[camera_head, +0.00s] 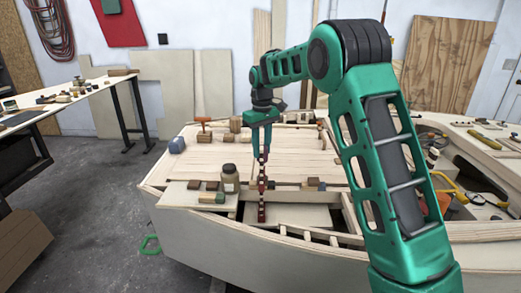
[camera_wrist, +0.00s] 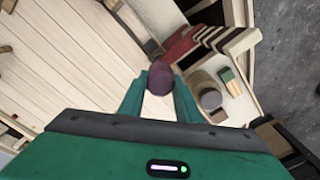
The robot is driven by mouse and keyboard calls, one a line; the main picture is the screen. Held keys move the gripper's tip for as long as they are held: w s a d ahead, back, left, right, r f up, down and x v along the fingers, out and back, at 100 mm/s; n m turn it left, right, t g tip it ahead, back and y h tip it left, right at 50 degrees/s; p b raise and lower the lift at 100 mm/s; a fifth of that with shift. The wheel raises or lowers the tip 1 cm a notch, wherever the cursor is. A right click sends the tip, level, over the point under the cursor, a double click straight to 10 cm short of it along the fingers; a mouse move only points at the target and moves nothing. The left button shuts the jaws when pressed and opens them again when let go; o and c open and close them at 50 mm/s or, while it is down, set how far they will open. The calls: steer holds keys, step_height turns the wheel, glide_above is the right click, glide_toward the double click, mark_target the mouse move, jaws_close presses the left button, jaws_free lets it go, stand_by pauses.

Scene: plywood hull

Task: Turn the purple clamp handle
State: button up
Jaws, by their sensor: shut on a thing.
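The purple clamp handle (camera_wrist: 159,81) is a rounded dark purple knob in the wrist view. My gripper (camera_wrist: 160,88) is shut on it, with one green finger on each side. In the head view my gripper (camera_head: 262,148) points down from above at the top of the clamp. The clamp (camera_head: 262,212) stands upright at the edge of the plywood deck, with dark red and pale banded parts below. In the wrist view its dark red and striped body (camera_wrist: 190,42) extends to the upper right. The handle's underside and the clamp's screw are mostly hidden.
A brown jar (camera_head: 230,180) stands on the deck left of the clamp, with small wood blocks (camera_head: 212,197) beside it. An orange-topped clamp (camera_head: 203,125) stands farther back. Open hull framing lies below and right of the clamp. The pale deck (camera_head: 300,150) behind is mostly clear.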

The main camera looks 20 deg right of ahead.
steer(key=n, duration=0.4)
steer(key=shift+f, duration=0.1)
steer(key=shift+s+a+n, duration=0.1)
steer(key=shift+n, duration=2)
steer(key=o, duration=1.1)
steer(key=shift+c, duration=0.2)
step_height(320, 180, up, 11)
steer(key=shift+f, duration=0.1)
